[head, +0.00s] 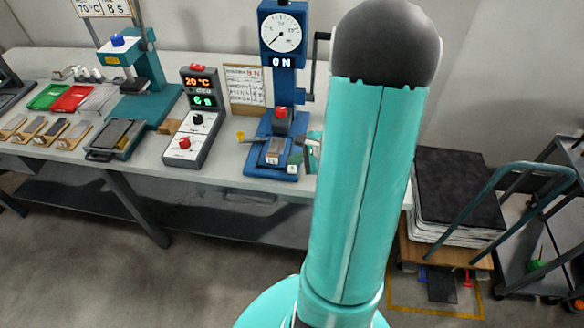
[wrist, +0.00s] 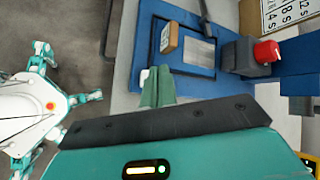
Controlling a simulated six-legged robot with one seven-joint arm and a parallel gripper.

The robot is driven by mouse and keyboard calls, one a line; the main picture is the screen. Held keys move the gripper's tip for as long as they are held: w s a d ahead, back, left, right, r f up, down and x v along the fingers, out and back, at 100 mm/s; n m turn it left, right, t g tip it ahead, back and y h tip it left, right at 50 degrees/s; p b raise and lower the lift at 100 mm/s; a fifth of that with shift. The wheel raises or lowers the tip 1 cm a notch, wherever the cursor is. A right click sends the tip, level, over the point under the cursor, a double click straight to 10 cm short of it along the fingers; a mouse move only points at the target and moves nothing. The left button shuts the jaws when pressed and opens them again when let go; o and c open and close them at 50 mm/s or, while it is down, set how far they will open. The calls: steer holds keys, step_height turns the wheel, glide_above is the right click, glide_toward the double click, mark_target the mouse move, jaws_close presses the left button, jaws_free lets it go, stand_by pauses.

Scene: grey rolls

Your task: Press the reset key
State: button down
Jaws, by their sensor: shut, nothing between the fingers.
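My gripper (head: 297,157) is shut and empty, low over the front right part of the blue press (head: 283,85). Its green fingers (wrist: 158,88) also show in the wrist view. A small white key (head: 292,169) sits at the front right corner of the press base, just beside the fingertips; the fingers partly cover it in the wrist view (wrist: 144,74). I cannot tell whether they touch, and I read no reset label on it. A tan block (wrist: 168,37) lies beside the metal plate (wrist: 197,54) on the base.
A control box (head: 192,118) with red and black knobs stands left of the press, its display lit. A teal press (head: 150,80) and trays are farther left. A cart (head: 545,210) and a dark stack (head: 456,190) stand right of the bench.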

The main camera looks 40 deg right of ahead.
mark_target(294, 170)
steer(key=shift+r, duration=2.4)
steer(key=shift+w+a+r, duration=0.1)
steer(key=shift+a+r, duration=0.1)
steer(key=shift+a, duration=0.05)
steer(key=a+r+n+g, duration=0.1)
steer(key=a+r+n, duration=0.25)
steer(key=a, duration=0.25)
steer(key=s+a+r+n+g, duration=0.1)
steer(key=a+r+n+g, duration=0.15)
steer(key=a+n, duration=0.35)
steer(key=a+r+n, duration=0.3)
steer(key=a+r, duration=0.1)
steer(key=a, duration=0.3)
steer(key=s+a+r+n+h, duration=0.3)
steer(key=s+a+r+n, duration=0.4)
steer(key=s+a+n, duration=0.1)
steer(key=s+n, duration=0.1)
steer(key=n, duration=0.1)
steer(key=shift+r+n, duration=0.3)
steer(key=shift+n, duration=0.05)
